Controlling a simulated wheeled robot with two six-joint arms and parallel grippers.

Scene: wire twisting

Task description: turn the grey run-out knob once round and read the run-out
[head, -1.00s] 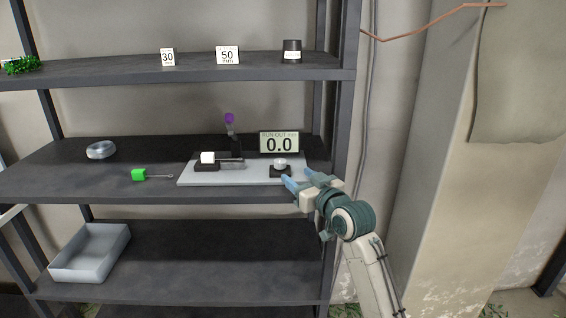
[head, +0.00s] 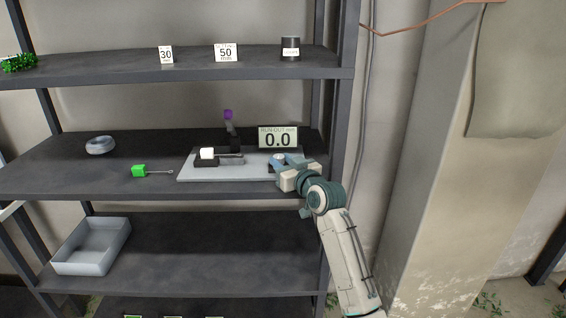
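The grey run-out knob (head: 278,156) is at the right end of a light grey plate (head: 215,176) on the middle shelf. The run-out display (head: 278,138) behind the knob reads 0.0. My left gripper is not in view.
An empty bin (head: 92,246) is below.

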